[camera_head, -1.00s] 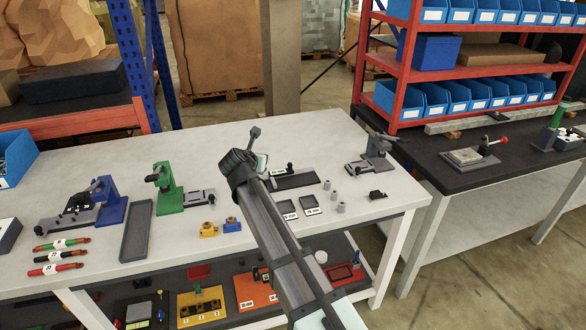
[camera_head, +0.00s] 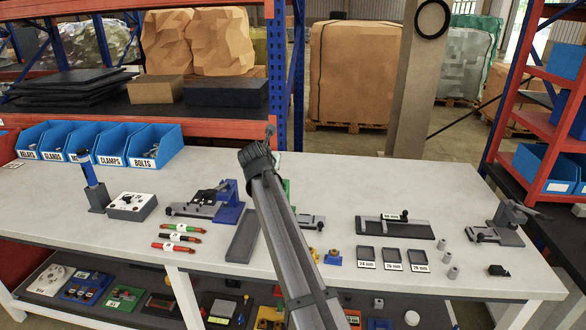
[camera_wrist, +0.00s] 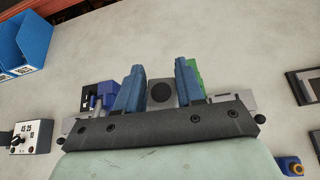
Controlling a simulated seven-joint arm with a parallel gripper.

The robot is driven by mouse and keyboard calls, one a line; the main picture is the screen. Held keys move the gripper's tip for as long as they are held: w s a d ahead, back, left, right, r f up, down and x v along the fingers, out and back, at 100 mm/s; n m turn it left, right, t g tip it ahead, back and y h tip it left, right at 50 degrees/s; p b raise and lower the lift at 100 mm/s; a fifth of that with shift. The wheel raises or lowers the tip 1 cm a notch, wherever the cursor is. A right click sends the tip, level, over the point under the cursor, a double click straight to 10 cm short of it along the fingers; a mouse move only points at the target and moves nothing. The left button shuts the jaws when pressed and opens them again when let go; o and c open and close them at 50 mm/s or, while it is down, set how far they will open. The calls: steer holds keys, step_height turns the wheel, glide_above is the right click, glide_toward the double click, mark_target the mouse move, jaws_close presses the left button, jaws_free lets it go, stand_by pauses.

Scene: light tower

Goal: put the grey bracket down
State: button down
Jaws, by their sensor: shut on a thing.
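In the wrist view, my gripper (camera_wrist: 158,75) has its two blue fingers on either side of a grey piece with a dark round spot, which I take to be the grey bracket (camera_wrist: 161,93). Its lower part is hidden behind the dark bar of my gripper. The bracket is above the pale table (camera_head: 345,175); its exact height is unclear. A blue clamp fixture (camera_wrist: 104,92) and a green one (camera_wrist: 197,78) show beyond the fingers. In the head view, my arm hides the fingers and bracket.
In the head view, the blue fixture (camera_head: 230,204) stands left of my arm, with a dark flat tray (camera_head: 243,236) close by. Markers (camera_head: 181,237) lie to the left. Small labelled trays (camera_head: 391,258) and a grey fixture (camera_head: 500,225) stand right. The back middle is clear.

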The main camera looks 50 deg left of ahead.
steer(key=shift+n+g+y, duration=0.6)
steer(key=shift+n+g, duration=0.1)
steer(key=shift+n, duration=0.1)
steer(key=shift+s+d+f, duration=0.1)
steer(key=shift+s+f, duration=1.5)
steer(key=shift+f, duration=1.65)
steer(key=shift+s+d+f, duration=0.1)
steer(key=shift+s+f, duration=1.5)
steer(key=shift+f, duration=1.7)
steer(key=shift+s+f, duration=1.6)
steer(key=shift+f, duration=1.65)
steer(key=shift+f, duration=0.5)
steer(key=c, duration=0.6)
jaws_free()
steer(key=shift+d, duration=0.1)
steer(key=shift+s+d, duration=0.1)
steer(key=shift+d, duration=0.05)
steer(key=v, duration=1.3)
steer(key=shift+s+r, duration=0.1)
steer(key=shift+r, duration=0.2)
